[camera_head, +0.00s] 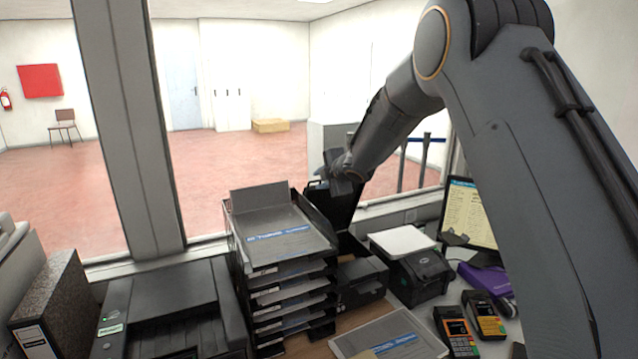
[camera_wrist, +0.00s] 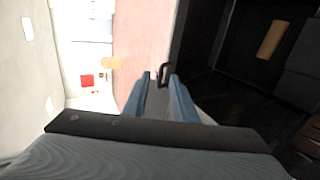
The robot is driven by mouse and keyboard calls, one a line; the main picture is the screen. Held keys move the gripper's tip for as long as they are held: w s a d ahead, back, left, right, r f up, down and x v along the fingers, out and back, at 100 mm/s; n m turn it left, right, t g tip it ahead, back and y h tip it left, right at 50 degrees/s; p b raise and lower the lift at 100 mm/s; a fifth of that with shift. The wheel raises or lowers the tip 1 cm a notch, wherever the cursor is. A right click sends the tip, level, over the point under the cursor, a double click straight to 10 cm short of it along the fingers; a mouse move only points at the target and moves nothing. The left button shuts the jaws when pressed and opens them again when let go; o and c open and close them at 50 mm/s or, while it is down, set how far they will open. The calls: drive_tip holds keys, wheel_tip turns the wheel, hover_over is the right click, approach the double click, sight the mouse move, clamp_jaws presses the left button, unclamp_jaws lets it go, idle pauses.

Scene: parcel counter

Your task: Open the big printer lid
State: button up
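The big printer (camera_head: 362,283) is a black box behind the paper trays, partly hidden by them. Its black lid (camera_head: 338,208) stands raised at the back, near the window. In the wrist view the dark printer interior (camera_wrist: 225,65) shows at the right, with a tan roll (camera_wrist: 270,40) inside. My gripper (camera_head: 338,172) is at the upper edge of the lid. In the wrist view its two blue fingers (camera_wrist: 159,78) are apart, with a small black loop-shaped handle (camera_wrist: 165,68) at their tips. Whether a finger touches the handle is unclear.
A stack of black trays (camera_head: 285,270) with papers stands left of the printer. A smaller printer with a white top (camera_head: 402,241), card terminals (camera_head: 457,330) and a monitor (camera_head: 468,212) are to the right. Another black machine (camera_head: 165,310) is at the front left. A window post (camera_head: 130,130) rises behind.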

drive_tip(key=b+v, duration=0.1)
drive_tip(key=v, duration=0.5)
drive_tip(key=shift+b, duration=0.4)
drive_tip(key=s+d+f+m+g+h+b, duration=0.1)
drive_tip(key=s+d+f+m+h+b, duration=0.15)
drive_tip(key=s+d+f+m, duration=0.55)
drive_tip(key=s+d+f+m+g+h+b, duration=0.2)
drive_tip(key=s+d+f+m+h, duration=0.15)
drive_tip(key=s+d, duration=0.4)
drive_tip(key=s+d+f+m+g+b, duration=0.1)
drive_tip(key=s+f+m, duration=0.3)
drive_tip(key=s, duration=0.4)
drive_tip(key=s+d+f+m+g+b, duration=0.1)
drive_tip(key=s+d+f+m+g, duration=0.2)
drive_tip(key=s, duration=0.6)
drive_tip(key=s+d+f+m+g+b, duration=0.1)
drive_tip(key=s+d+f+m+g, duration=0.1)
drive_tip(key=s+f+m, duration=0.3)
drive_tip(key=s+d, duration=0.1)
drive_tip(key=s, duration=0.3)
drive_tip(key=shift+d, duration=0.4)
drive_tip(key=shift+s+a+m, duration=0.1)
drive_tip(key=shift+m, duration=0.15)
